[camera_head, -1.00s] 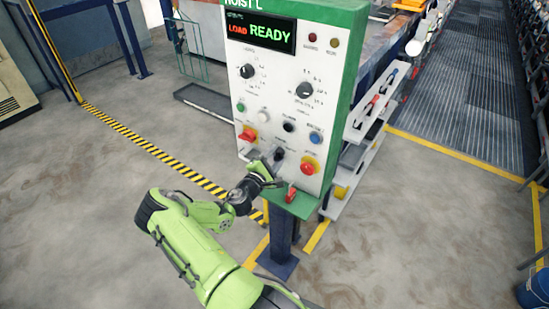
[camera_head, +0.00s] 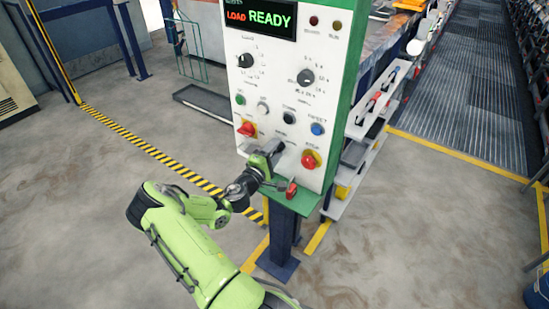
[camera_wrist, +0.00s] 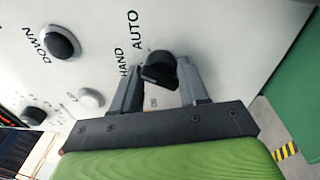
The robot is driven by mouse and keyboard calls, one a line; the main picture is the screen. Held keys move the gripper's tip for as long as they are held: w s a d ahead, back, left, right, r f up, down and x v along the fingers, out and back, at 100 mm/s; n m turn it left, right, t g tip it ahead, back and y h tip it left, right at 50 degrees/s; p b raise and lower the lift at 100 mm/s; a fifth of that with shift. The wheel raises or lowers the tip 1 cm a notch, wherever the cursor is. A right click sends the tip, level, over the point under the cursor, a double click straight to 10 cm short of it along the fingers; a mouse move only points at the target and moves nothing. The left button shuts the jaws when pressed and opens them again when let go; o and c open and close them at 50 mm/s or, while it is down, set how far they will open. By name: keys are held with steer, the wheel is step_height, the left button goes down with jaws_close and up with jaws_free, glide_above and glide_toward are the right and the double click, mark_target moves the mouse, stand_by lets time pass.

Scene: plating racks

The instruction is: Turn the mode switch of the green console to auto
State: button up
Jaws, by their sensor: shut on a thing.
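The green console (camera_head: 300,125) has a white front panel and green edges. Its mode switch (camera_wrist: 158,68) is a black knob beside the words HAND and AUTO in the wrist view. My gripper (camera_wrist: 161,72) has one finger on each side of this knob and is shut on it. In the head view my gripper (camera_head: 274,154) is at the lower middle of the panel and mostly hides the switch. I cannot tell clearly which word the knob points to.
Red knobs on yellow plates (camera_head: 310,160) and (camera_head: 247,129) flank the gripper. A black DOWN button (camera_wrist: 61,41) and a white button (camera_wrist: 91,98) are close by. A red-handled part (camera_head: 291,189) is just below. The display (camera_head: 260,18) reads LOAD READY.

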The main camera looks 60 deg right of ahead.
steer(key=m+b, duration=0.2)
steer(key=b, duration=0.1)
steer(key=f+m+b, duration=0.1)
steer(key=m+b, duration=0.2)
steer(key=shift+w+m, duration=0.1)
steer(key=shift+m, duration=0.2)
steer(key=shift+r+m+g+b, duration=0.1)
steer(key=shift+m+g+b, duration=0.3)
steer(key=shift+m+b, duration=0.75)
steer(key=shift+r, duration=0.1)
steer(key=o, duration=0.9)
steer(key=shift+r, duration=0.15)
steer(key=a, duration=0.5)
steer(key=w+a+f, duration=0.1)
steer(key=a, duration=0.9)
steer(key=shift+w+a+f, duration=0.15)
steer(key=shift+w+a, duration=0.2)
steer(key=shift+w, duration=0.05)
